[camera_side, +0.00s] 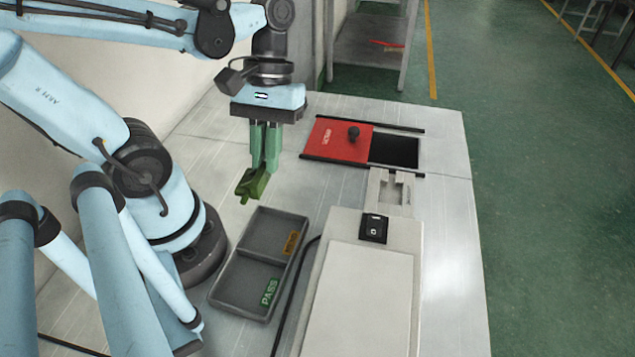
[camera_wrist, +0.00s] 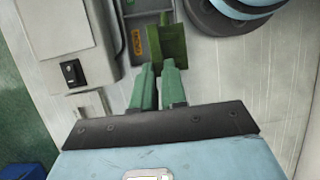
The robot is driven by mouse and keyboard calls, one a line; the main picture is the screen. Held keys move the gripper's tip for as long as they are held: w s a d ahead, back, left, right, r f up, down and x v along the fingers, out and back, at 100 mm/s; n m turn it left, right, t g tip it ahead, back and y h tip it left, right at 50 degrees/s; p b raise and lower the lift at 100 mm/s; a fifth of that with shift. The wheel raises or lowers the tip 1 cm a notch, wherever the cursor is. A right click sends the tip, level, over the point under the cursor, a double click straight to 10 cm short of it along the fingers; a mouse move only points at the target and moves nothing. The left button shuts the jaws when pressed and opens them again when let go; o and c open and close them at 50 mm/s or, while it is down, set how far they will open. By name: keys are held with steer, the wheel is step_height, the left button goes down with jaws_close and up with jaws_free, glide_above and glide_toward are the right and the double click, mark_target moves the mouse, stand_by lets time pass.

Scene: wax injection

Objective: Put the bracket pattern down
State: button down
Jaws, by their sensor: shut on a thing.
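The bracket pattern is a dark green piece (camera_side: 252,184) held at the tips of my gripper (camera_side: 264,168). My gripper's pale green fingers point down and are shut on it. In the side view it hangs just beyond the far end of the grey two-part tray (camera_side: 225,287), apart from it. One tray compartment bears a green PASS label, the other an orange label too small to read surely. In the wrist view the bracket pattern (camera_wrist: 168,42) sits at the fingertips (camera_wrist: 158,68) and covers part of the tray.
A red sliding plate (camera_side: 336,139) with a black knob lies at the back right of the table, beside a dark opening (camera_side: 394,151). A grey-white machine (camera_side: 362,300) with a black switch (camera_side: 373,228) stands right of the tray. A black cable runs between them.

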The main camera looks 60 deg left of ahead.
steer(key=s+d+f, duration=0.2)
steer(key=s+d, duration=0.3)
steer(key=d, duration=0.4)
steer(key=shift+m, duration=0.3)
steer(key=shift+s+d+f, duration=0.1)
steer(key=shift+s+f, duration=0.05)
steer(key=shift+f, duration=1.15)
steer(key=shift+s+d+f, duration=0.1)
steer(key=shift+s+f, duration=0.05)
steer(key=shift+f, duration=1.2)
steer(key=shift+s+f, duration=0.15)
steer(key=shift+f, duration=1.15)
steer(key=c, duration=1.2)
jaws_free()
steer(key=shift+f, duration=0.1)
